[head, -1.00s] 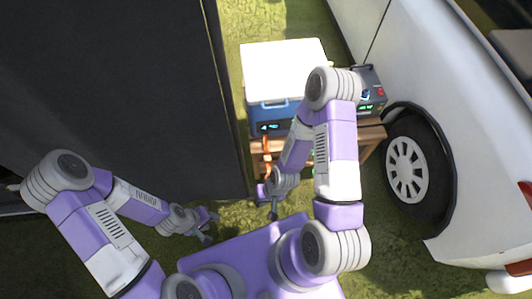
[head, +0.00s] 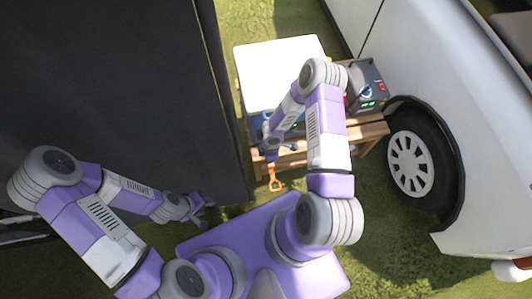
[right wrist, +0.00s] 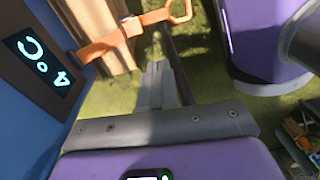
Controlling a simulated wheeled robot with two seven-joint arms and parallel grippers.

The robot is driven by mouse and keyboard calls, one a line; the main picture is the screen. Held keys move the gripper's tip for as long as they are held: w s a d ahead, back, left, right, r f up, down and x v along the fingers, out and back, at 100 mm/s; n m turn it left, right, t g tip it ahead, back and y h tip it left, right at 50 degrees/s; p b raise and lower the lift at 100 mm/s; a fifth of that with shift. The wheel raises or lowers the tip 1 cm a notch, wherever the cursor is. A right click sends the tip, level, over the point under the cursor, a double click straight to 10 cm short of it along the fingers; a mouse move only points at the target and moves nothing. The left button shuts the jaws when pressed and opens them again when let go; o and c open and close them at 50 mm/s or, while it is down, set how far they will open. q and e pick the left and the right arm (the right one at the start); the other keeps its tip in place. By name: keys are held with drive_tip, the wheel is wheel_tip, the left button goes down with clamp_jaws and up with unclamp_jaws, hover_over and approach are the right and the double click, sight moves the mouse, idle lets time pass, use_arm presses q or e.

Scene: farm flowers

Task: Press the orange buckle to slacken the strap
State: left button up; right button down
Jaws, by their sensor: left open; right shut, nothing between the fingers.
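The strap's loose end forms an orange loop (right wrist: 180,12), which also hangs in front of the wooden stand in the head view (head: 275,184). My right gripper (right wrist: 158,70) is shut and empty, with its fingertips a little below the buckle in the picture. I cannot tell whether they touch it. The buckle is hidden in the head view. My left gripper (head: 198,212) is open and empty, low and away from the cooler.
The cooler's white lid (head: 280,70) shows above the wooden stand (head: 345,137). A grey power unit (head: 368,90) stands to its right. A white vehicle (head: 440,100) with a black tyre is close on the right. A dark panel (head: 110,90) fills the left.

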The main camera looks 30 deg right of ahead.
sight(270, 166)
use_arm(q)
drive_tip(key=shift+w, duration=0.4)
use_arm(e)
drive_tip(key=w, duration=0.1)
drive_tip(key=d, duration=0.1)
drive_tip(key=w+d+n, duration=0.1)
drive_tip(key=shift+w+f+t+h, duration=0.25)
drive_tip(key=shift+w+t+h, duration=0.05)
drive_tip(key=shift+w+h, duration=0.1)
use_arm(q)
wheel_tip(270, 166, down, 4)
drive_tip(key=b, duration=0.4)
drive_tip(key=shift+f, duration=0.2)
use_arm(e)
wheel_tip(270, 166, down, 14)
use_arm(q)
drive_tip(key=shift+b, duration=0.3)
use_arm(e)
drive_tip(key=shift+f, duration=0.1)
